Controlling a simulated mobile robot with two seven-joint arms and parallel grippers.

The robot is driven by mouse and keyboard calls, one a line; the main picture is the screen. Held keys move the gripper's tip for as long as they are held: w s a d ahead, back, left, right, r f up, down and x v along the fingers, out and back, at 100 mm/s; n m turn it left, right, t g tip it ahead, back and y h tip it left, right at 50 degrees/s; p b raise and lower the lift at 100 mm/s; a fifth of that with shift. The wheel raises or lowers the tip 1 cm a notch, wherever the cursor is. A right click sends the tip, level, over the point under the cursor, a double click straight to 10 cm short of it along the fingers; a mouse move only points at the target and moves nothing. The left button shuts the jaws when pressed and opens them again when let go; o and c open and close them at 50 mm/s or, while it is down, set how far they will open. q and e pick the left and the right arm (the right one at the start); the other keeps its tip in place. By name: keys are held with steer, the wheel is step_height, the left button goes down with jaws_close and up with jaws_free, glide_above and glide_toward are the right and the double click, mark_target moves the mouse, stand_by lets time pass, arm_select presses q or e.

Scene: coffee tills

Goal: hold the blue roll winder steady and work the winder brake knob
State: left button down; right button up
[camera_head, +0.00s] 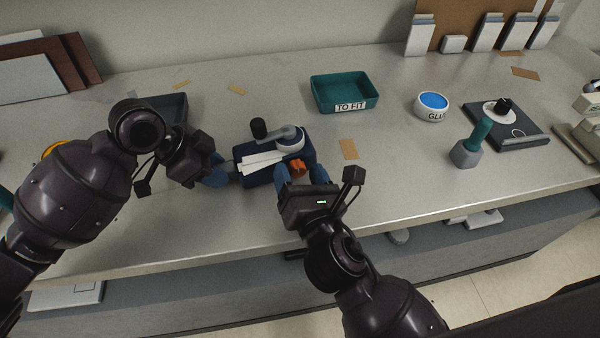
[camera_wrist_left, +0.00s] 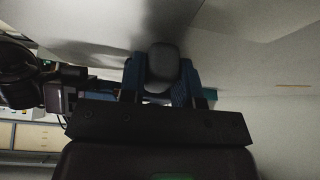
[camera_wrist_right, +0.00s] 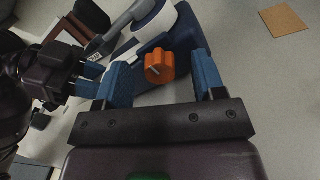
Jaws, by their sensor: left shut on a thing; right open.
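The dark blue roll winder (camera_head: 262,174) lies on the counter, with a white roll, pale strips and a grey crank arm (camera_head: 276,134) with a black knob on top. My left gripper (camera_head: 217,174) is at its left end, shut on a rounded grey grip, which shows between the fingers in the left wrist view (camera_wrist_left: 163,62). The orange brake knob (camera_wrist_right: 159,66) is on the winder's near side, also visible in the head view (camera_head: 297,169). My right gripper (camera_wrist_right: 162,78) is open, its blue fingers on either side of the knob with gaps visible.
A teal tray (camera_head: 343,106) labelled "TO FIT" stands behind. A glue tub (camera_head: 432,107), a teal-handled tool (camera_head: 468,148) and a dark flat device (camera_head: 525,138) are to the right. A dark tray (camera_head: 170,107) is behind my left arm. The counter's front edge runs beneath my right arm.

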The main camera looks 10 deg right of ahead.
arm_select(q)
steer(key=shift+r, duration=0.1)
arm_select(e)
steer(key=s+d, duration=0.1)
steer(key=s, duration=1.1)
steer(key=shift+d, duration=0.2)
arm_select(q)
steer(key=c, duration=0.8)
jaws_free()
steer(key=v, duration=1.2)
